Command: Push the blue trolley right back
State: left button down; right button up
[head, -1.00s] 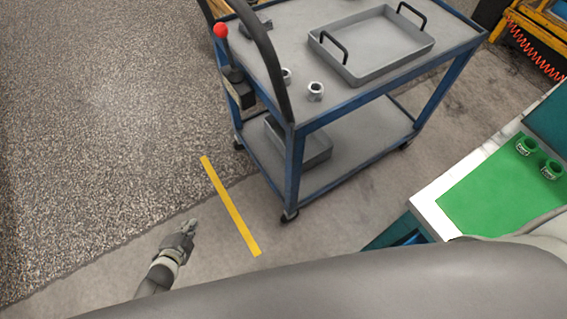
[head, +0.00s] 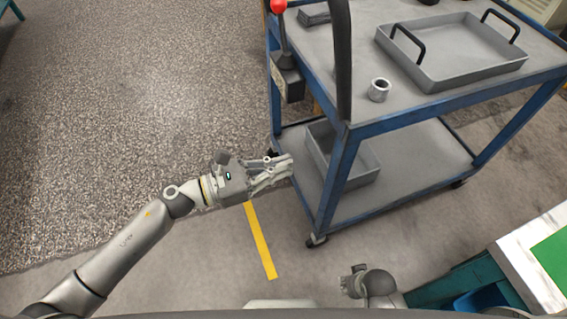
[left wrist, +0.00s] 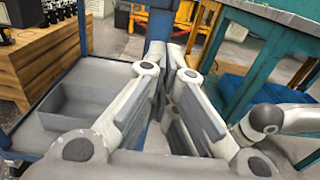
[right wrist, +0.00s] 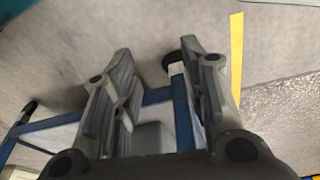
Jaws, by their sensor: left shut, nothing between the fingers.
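The blue trolley (head: 338,185) stands right of centre in the head view, its black handle (head: 342,60) at its near left end. A lever with a red knob (head: 279,6) is mounted there. My left gripper (head: 288,168) is shut and empty, its fingertips in front of the trolley's left end; contact cannot be told. In the left wrist view, the closed fingers (left wrist: 170,60) point at a blue trolley post. My right gripper (head: 352,278) is low, near the trolley's front caster (head: 316,241). In the right wrist view its fingers (right wrist: 158,60) are apart, with blue frame bars beyond them.
A grey tray (head: 450,85) and a metal nut (head: 379,90) are on the trolley top; a grey bin (head: 345,165) is on its lower shelf. A yellow floor strip (head: 260,242) lies left of it. A bench with green mat (head: 553,262) stands at right. Floor at left is clear.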

aim_at(338, 149)
pick_arm(q)
jog(key=p+x, duration=0.1)
jog(key=x, duration=0.9)
jog(key=shift+w+d, duration=0.2)
jog(key=shift+d, duration=0.35)
pick_arm(e)
jog(key=f, duration=0.1)
jog(key=s+f, duration=0.2)
jog(key=f, duration=0.1)
jog(key=shift+d, duration=0.15)
pick_arm(q)
jog(key=shift+w, duration=0.1)
pick_arm(e)
jog(key=shift+s+d, duration=0.1)
